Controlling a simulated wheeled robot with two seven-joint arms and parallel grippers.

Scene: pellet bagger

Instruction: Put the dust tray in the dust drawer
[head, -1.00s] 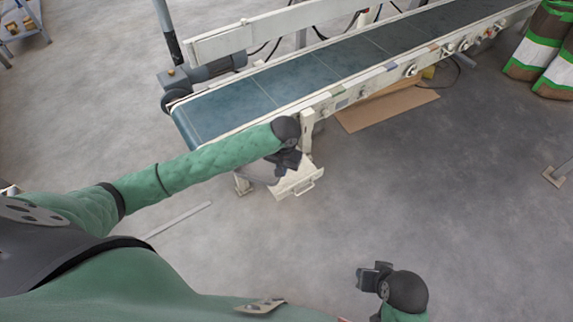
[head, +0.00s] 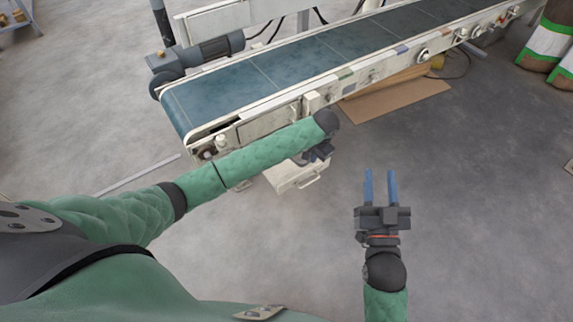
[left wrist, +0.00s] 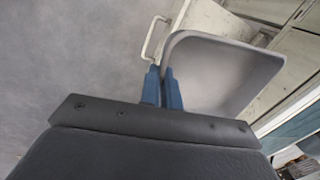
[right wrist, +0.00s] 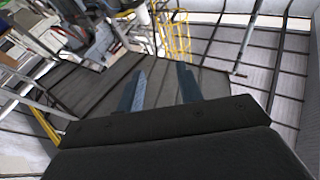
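The dust tray (left wrist: 220,72) is a grey, shallow, round-cornered tray. In the left wrist view my left gripper (left wrist: 161,88) is shut on its rim. In the head view my left gripper (head: 318,153) is beside the conveyor's near end, and my forearm hides most of the tray. The cream dust drawer (head: 292,176) stands pulled out under the conveyor, its handle facing outward. The drawer (left wrist: 205,18) also shows behind the tray, which covers much of it. I cannot tell the tray's height over it. My right gripper (head: 380,185) is open and empty, over clear floor.
The conveyor (head: 300,68) with its blue-green belt runs from the left up to the top right. Cardboard (head: 395,100) lies on the floor beneath it. Filled bags (head: 550,45) stand at the top right.

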